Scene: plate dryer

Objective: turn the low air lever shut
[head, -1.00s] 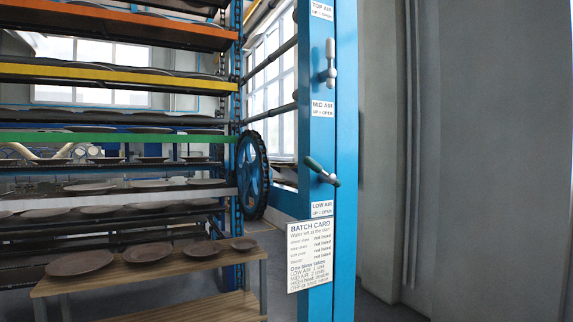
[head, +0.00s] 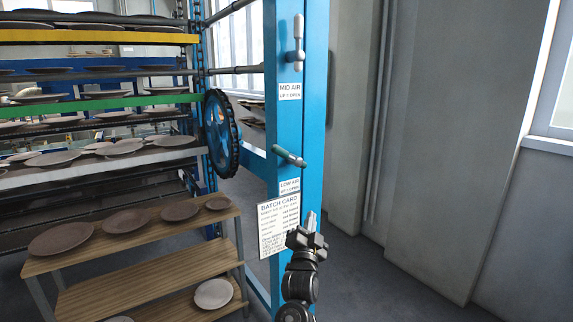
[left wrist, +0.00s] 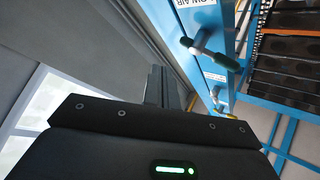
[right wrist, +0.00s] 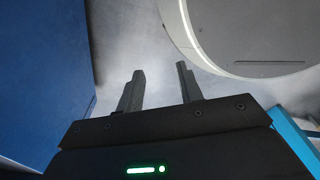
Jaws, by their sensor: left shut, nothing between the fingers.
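The low air lever (head: 290,156), with a green grip, sits on the blue post just above the LOW AIR label (head: 290,187). It lies nearly across the post, sloping down to the right. It also shows in the left wrist view (left wrist: 211,53), with a pale knob at one end. My left gripper (head: 310,218) is shut and empty, pointing up below the lever and apart from it, in front of the batch card's right edge. In the left wrist view its fingers (left wrist: 162,86) are together. My right gripper (right wrist: 158,85) is open and empty, outside the head view.
Another lever (head: 297,40) stands upright above the MID AIR label (head: 289,91). A blue handwheel (head: 221,132) is left of the post. Plates fill the racks, and a wooden table (head: 140,262) stands front left. Free floor lies right of the post.

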